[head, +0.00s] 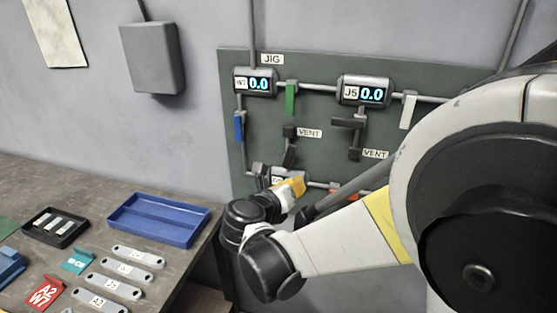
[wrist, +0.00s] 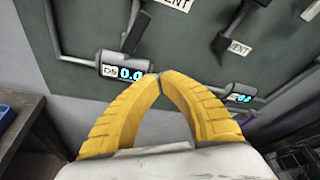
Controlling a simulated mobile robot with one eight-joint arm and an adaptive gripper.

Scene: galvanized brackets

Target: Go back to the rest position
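My gripper (wrist: 158,78) has two yellow ribbed fingers, whose tips meet in the wrist view with nothing between them. In the head view my gripper (head: 298,186) is partly hidden behind my arm, in front of the lower part of the green jig board (head: 330,65). In the wrist view its tips appear just right of a gauge (wrist: 122,72) reading 0.0; I cannot tell whether they touch anything. No object is held.
Gauges W7 (head: 255,82) and J5 (head: 365,91) read 0.0. Green (head: 291,98), blue (head: 239,127) and white (head: 407,110) handles sit on the pipes. The bench at left holds a blue tray (head: 158,237), a black tray (head: 38,239) and several grey brackets (head: 138,256).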

